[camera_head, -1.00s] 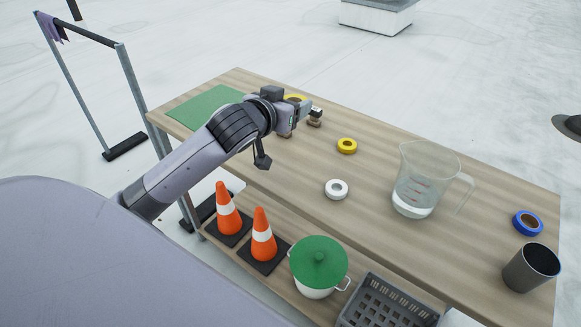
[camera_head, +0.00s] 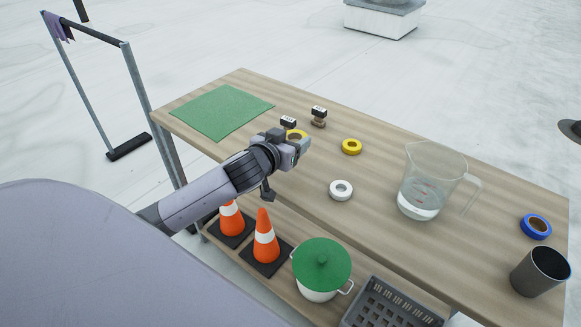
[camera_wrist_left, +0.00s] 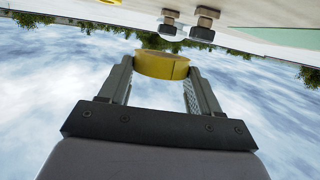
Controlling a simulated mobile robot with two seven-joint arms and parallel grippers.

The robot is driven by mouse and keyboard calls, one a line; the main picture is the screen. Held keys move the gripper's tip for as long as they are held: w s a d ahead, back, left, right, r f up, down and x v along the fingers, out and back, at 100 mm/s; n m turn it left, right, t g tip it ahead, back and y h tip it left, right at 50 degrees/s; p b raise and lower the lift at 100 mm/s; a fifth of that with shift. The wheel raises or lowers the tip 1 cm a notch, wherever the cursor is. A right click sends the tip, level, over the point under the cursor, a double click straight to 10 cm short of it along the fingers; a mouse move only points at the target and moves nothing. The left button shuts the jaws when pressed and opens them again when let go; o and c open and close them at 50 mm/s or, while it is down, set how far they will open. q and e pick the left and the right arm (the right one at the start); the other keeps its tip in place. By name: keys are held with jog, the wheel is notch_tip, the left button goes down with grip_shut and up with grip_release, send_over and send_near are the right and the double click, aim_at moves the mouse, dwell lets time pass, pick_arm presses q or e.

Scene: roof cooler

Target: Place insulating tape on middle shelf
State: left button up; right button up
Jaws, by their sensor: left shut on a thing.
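My left gripper (camera_head: 298,142) is shut on a yellow tape roll (camera_head: 297,134) and holds it near the front edge of the tabletop. In the left wrist view, the yellow tape roll (camera_wrist_left: 162,65) sits between the two fingertips (camera_wrist_left: 160,72). Another yellow tape roll (camera_head: 352,144) and a white tape roll (camera_head: 341,181) lie on the wooden tabletop (camera_head: 275,212). A blue tape roll (camera_head: 536,217) lies at its right end. A shelf (camera_head: 289,287) shows below the tabletop; its back part is hidden under the top. My right gripper is not in view.
The shelf holds two orange cones (camera_head: 265,245), a green-lidded pot (camera_head: 321,270) and a grey crate (camera_head: 385,307). On the top are two stamps (camera_head: 318,124), a measuring jug (camera_head: 421,200), a dark cup (camera_head: 538,272) and a green mat (camera_head: 220,110).

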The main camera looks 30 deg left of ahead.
aim_at(290, 173)
pick_arm(q)
notch_tip(290, 173, down, 8)
jog(key=shift+r+b, duration=0.1)
jog(key=shift+b, duration=0.35)
jog(key=shift+f, duration=0.3)
jog(key=o, duration=1)
jog(key=shift+o, duration=0.2)
